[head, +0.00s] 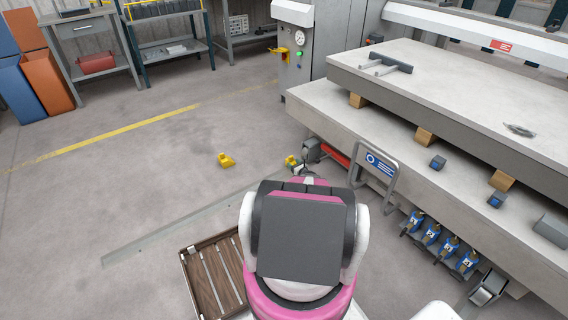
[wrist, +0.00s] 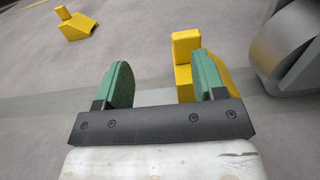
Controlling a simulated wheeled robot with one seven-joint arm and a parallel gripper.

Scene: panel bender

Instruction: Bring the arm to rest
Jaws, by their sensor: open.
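My gripper (wrist: 163,78) shows in the wrist view with its two green fingers spread apart and nothing between them. A yellow block-like piece (wrist: 184,48) stands on the floor beyond the right finger, which hides part of it. I cannot tell whether they touch, but a gap seems to lie between them. My arm, pink and white with a dark grey panel, reaches forward low in the middle of the head view and hides most of the gripper there.
A yellow piece (head: 226,160) lies on open floor; it also shows in the wrist view (wrist: 78,28). A grey rounded part (wrist: 288,45) is close at right. The panel bender's bench (head: 400,130) fills the right side. A wooden slatted pallet (head: 208,280) lies left of my arm. Floor at left is clear.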

